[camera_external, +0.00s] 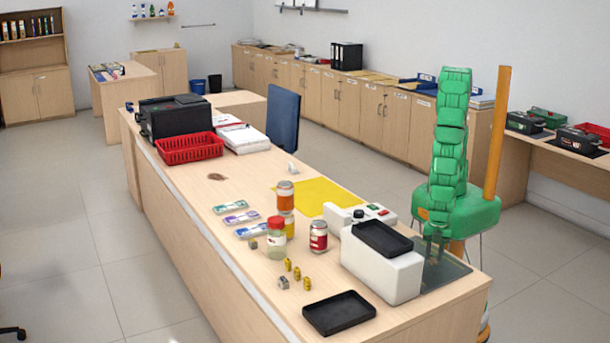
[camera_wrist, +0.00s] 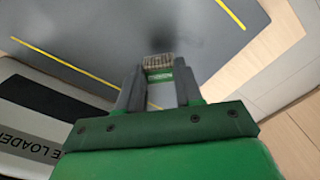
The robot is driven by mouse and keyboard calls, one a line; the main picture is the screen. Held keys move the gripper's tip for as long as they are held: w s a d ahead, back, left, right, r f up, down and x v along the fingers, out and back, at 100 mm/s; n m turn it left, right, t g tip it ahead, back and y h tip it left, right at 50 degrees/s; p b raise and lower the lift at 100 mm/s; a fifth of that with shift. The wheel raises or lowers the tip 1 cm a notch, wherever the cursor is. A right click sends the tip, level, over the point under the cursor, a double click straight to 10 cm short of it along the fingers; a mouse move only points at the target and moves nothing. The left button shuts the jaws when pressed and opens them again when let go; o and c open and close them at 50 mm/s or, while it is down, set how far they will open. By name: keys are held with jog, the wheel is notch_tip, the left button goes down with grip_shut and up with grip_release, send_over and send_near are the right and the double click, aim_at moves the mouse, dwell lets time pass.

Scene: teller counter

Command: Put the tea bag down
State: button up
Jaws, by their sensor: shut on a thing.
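My gripper (camera_wrist: 159,78) is shut on a small brownish, textured tea bag (camera_wrist: 158,62), which sits between the fingertips in the wrist view. In the external view my gripper (camera_external: 436,245) points down over the dark grey mat (camera_external: 447,273), behind the white machine. The tea bag cannot be made out there. In the wrist view the grey mat (camera_wrist: 235,40) with yellow lines lies below the fingertips. I cannot tell how far the tea bag is above it.
The white machine (camera_external: 377,268) with a black tray on top stands just left of the mat; its lettered side (camera_wrist: 40,125) shows in the wrist view. A black tray (camera_external: 339,313), jars, a can and small yellow pieces stand further left on the counter.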

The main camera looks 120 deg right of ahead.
aim_at(434, 256)
jog(key=shift+f, duration=0.85)
jog(key=o, duration=1)
jog(key=shift+f, duration=0.1)
notch_tip(434, 256, up, 12)
